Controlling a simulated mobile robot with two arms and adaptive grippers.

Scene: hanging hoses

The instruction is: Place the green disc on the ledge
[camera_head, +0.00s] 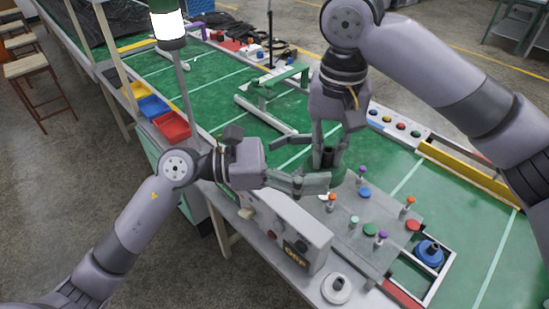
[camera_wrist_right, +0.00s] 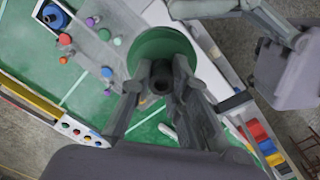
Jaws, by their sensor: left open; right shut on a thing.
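My right gripper (camera_head: 323,150) is shut on the dark upright knob of the green disc (camera_head: 338,173). In the right wrist view, the wide green disc (camera_wrist_right: 150,42) lies beyond my right fingers (camera_wrist_right: 162,82), which close around the knob. My left gripper (camera_head: 318,183) is open beside the disc, at its near side in the head view; its fingers partly hide the disc's edge. In the wrist view my left gripper also shows at the top right. I cannot tell which surface is the ledge, nor whether the disc touches anything beneath.
A grey plate (camera_head: 345,222) with several coloured knobs lies next to the disc. A grey control box (camera_head: 290,236) stands at the table's near edge. A blue disc (camera_head: 429,252) sits in a frame at the right. Red, blue and yellow bins (camera_head: 172,126) are at the left. Green mat is clear at right.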

